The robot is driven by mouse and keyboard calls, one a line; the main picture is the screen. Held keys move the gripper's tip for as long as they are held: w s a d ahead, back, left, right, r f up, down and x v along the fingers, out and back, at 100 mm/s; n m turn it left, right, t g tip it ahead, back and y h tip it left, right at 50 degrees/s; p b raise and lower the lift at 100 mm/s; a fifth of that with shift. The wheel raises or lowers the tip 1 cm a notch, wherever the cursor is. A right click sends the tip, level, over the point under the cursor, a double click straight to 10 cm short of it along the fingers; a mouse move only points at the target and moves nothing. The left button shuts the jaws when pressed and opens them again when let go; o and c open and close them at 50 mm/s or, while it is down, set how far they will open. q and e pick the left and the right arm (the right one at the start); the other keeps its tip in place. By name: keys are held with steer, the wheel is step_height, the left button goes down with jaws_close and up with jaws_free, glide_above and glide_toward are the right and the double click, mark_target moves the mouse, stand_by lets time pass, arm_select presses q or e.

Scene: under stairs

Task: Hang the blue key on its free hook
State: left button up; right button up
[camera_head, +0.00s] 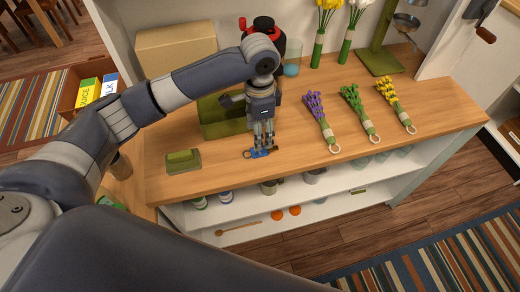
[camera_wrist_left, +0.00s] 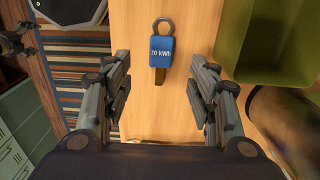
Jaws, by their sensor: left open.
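The blue key (camera_head: 258,153) lies on the wooden counter near its front edge. In the left wrist view the blue key (camera_wrist_left: 161,53) shows a blue tag with white lettering, a grey ring at the top and a brownish shaft pointing towards me. My left gripper (camera_head: 264,143) points down just above the key and partly covers it in the head view. In the left wrist view its open fingers (camera_wrist_left: 159,62) stand on both sides of the key, apart from it. I cannot make out a hook in either view.
An olive-green box (camera_head: 216,117) stands behind the gripper, and a small green block (camera_head: 183,160) lies to the left. Purple (camera_head: 322,122), green (camera_head: 359,114) and yellow (camera_head: 396,104) flower bunches lie to the right. A cardboard box (camera_head: 176,48) is at the back. Below is a white shelf (camera_head: 330,199).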

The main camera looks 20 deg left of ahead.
mark_target(260, 152)
arm_select(q)
step_height(260, 152, down, 2)
steer(key=shift+f+p, duration=0.5)
steer(key=shift+f, duration=0.1)
step_height(260, 152, down, 4)
steer(key=shift+r+p, duration=0.15)
steer(key=shift+p, duration=0.45)
steer(key=shift+w+f, duration=0.1)
steer(key=shift+f, duration=0.25)
steer(key=c, duration=1.1)
